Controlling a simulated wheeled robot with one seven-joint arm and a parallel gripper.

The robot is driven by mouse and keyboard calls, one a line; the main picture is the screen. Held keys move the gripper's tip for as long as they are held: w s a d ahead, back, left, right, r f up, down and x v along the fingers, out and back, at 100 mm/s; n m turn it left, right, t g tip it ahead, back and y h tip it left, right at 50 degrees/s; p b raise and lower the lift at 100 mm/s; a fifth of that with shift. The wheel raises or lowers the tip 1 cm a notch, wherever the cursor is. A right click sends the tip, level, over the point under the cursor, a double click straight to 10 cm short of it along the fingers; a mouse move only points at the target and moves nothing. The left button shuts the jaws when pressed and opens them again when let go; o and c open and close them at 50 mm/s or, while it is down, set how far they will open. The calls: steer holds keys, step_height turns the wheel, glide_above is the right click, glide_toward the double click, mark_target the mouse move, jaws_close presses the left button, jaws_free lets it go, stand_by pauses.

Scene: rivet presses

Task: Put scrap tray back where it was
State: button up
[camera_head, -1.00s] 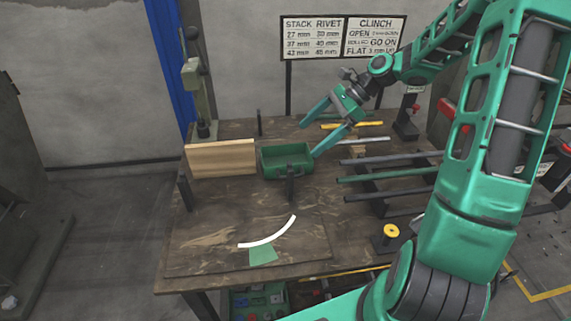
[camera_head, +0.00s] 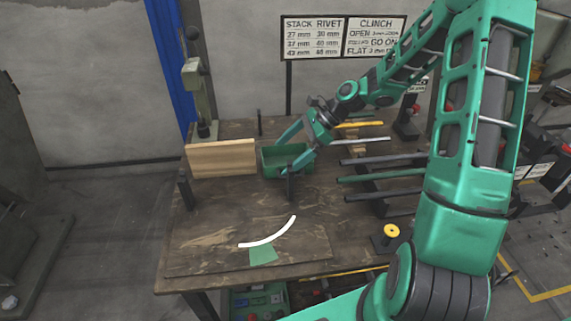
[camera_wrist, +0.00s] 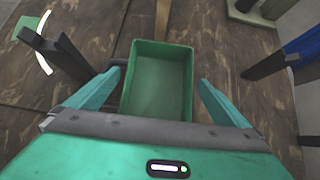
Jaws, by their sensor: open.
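The scrap tray (camera_head: 272,163) is a green open box on the wooden workbench, just right of a light wooden board. In the wrist view the tray (camera_wrist: 160,80) looks empty and lies between and beyond my two fingers. My gripper (camera_head: 292,150) is open over the tray's right part, with its fingers apart. In the wrist view my gripper (camera_wrist: 155,90) has one finger on either side of the tray. I cannot tell whether either finger touches the tray's walls. Part of the tray is hidden by my gripper and a dark post.
A wooden board (camera_head: 221,158) stands left of the tray. A dark upright post (camera_head: 290,181) stands close in front of it. Several rods (camera_head: 380,179) lie on supports at the right. A white arc and green patch (camera_head: 263,256) mark the clear front of the bench.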

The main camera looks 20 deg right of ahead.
steer(key=shift+a+f, duration=0.15)
steer(key=c, duration=1.5)
steer(key=shift+c, duration=0.2)
step_height(320, 180, up, 28)
